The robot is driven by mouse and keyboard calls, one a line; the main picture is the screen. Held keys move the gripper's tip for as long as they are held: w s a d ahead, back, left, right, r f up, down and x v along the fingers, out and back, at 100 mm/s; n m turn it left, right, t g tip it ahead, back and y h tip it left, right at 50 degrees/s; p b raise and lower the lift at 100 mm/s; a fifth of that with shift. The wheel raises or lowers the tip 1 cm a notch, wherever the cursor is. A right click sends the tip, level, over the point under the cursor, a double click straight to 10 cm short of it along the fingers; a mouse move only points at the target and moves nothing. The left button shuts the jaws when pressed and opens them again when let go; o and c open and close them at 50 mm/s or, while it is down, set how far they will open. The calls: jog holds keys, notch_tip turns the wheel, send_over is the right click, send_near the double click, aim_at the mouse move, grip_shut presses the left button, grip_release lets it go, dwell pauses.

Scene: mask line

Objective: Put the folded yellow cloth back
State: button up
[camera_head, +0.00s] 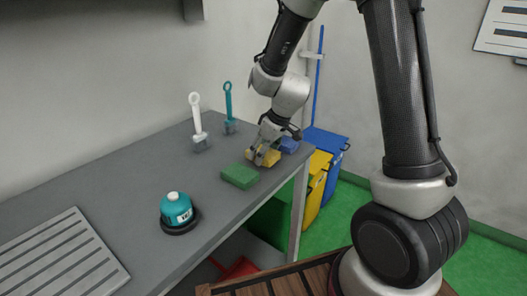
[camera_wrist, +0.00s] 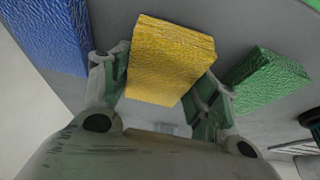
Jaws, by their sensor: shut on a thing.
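The folded yellow cloth (camera_wrist: 170,62) is a thick block between the two fingers of my gripper (camera_wrist: 163,85) in the wrist view. My gripper is shut on it. In the head view the yellow cloth (camera_head: 265,157) is partly hidden by my gripper (camera_head: 264,150) at the right end of the grey table (camera_head: 130,185). A folded blue cloth (camera_head: 288,145) lies behind it to the right, and a folded green cloth (camera_head: 240,175) lies in front of it to the left. Whether the yellow cloth touches the table is hard to tell.
A teal bottle (camera_head: 176,208) stands in a dark round holder on the table. A white brush (camera_head: 197,120) and a teal brush (camera_head: 229,105) stand at the back. A slatted rack (camera_head: 60,255) is at the left. Yellow (camera_head: 317,185) and blue (camera_head: 330,145) bins stand beyond the table's right end.

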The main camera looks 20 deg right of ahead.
jog(key=shift+f, duration=0.1)
jog(key=shift+f, duration=0.35)
jog(key=shift+f, duration=0.1)
jog(key=o, duration=1)
jog(key=shift+f, duration=0.1)
